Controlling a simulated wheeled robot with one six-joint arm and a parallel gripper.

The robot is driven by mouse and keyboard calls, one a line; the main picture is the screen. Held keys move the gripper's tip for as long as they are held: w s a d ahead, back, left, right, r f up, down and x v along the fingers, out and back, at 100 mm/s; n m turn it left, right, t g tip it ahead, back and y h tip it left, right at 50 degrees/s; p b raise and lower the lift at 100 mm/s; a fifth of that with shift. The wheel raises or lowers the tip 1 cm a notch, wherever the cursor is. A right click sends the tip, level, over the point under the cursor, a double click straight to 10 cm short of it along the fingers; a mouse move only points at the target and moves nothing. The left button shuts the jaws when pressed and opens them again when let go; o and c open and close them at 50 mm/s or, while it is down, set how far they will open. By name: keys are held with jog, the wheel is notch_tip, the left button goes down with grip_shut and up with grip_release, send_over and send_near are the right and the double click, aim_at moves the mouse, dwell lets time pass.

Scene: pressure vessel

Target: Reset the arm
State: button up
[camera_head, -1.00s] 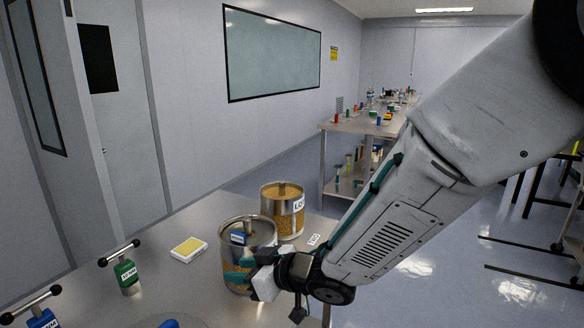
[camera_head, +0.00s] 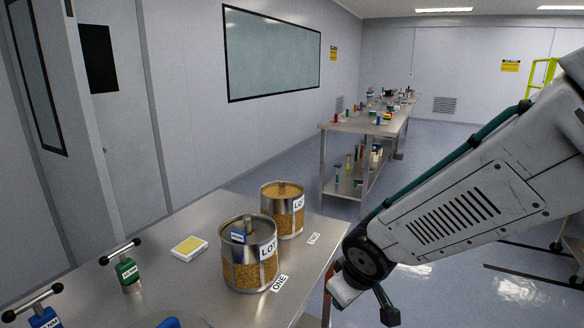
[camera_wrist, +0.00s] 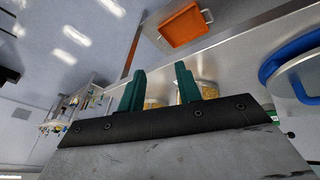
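My arm (camera_head: 450,215) reaches in from the right, and its end hangs past the right edge of the near table. My gripper (camera_wrist: 159,73) shows in the wrist view as two green fingers standing apart with nothing between them. In the head view its end is small and partly hidden by my wrist. Two metal-rimmed canisters filled with yellow-brown grains stand upright on the table: the front canister (camera_head: 250,272) with a blue tag on top, and the rear canister (camera_head: 282,218). My gripper is clear of both.
The steel table (camera_head: 215,265) also holds a yellow-topped white box (camera_head: 189,248), a green T-handled tool (camera_head: 127,272) and a blue one (camera_head: 45,318). In the wrist view are an orange tray (camera_wrist: 184,25) and a blue-rimmed round object (camera_wrist: 292,68). A second table (camera_head: 345,126) stands behind.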

jog(key=s+d+r+m+g, duration=0.1)
jog(key=s+d+r+m, duration=0.2)
jog(key=s+d+r, duration=0.3)
jog(key=s+d+r+m+g, duration=0.2)
jog(key=s+d+r+m, duration=0.2)
jog(key=s, duration=1)
jog(key=d+r, duration=0.3)
jog(key=d, duration=0.2)
jog(key=shift+s+d+g+h, duration=0.15)
jog(key=shift+s+g+h, duration=0.15)
